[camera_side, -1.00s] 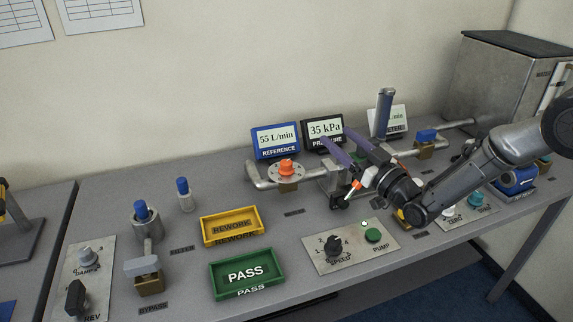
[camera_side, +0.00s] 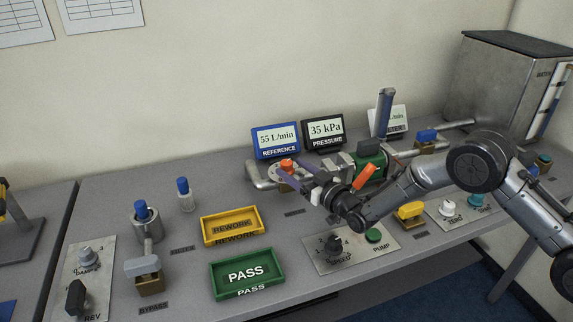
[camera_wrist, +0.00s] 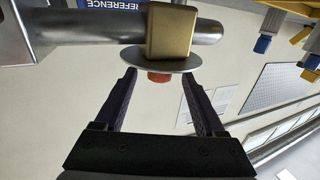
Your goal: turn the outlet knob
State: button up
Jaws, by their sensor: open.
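The outlet knob (camera_side: 287,165) is orange and sits on a round dial plate over a brass valve body on the grey pipe, in front of the blue REFERENCE display. My gripper (camera_side: 289,174) is open, with its purple fingers reaching left to the knob. In the wrist view the orange knob (camera_wrist: 159,77) shows below the disc, between the two fingertips (camera_wrist: 160,84) of my open gripper. The fingers stand on either side of it with gaps visible. In the side view the fingers and wrist hide part of the dial plate and valve.
The blue REFERENCE display (camera_side: 277,139) reads 55 L/min and the black PRESSURE display (camera_side: 324,131) reads 35 kPa. A green pump body (camera_side: 371,158) stands right of my gripper. The yellow REWORK tray (camera_side: 233,228) and green PASS tray (camera_side: 247,272) lie in front. The table between is clear.

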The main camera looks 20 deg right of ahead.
aim_at(290, 168)
jog(key=shift+x, duration=1.65)
grip_shut()
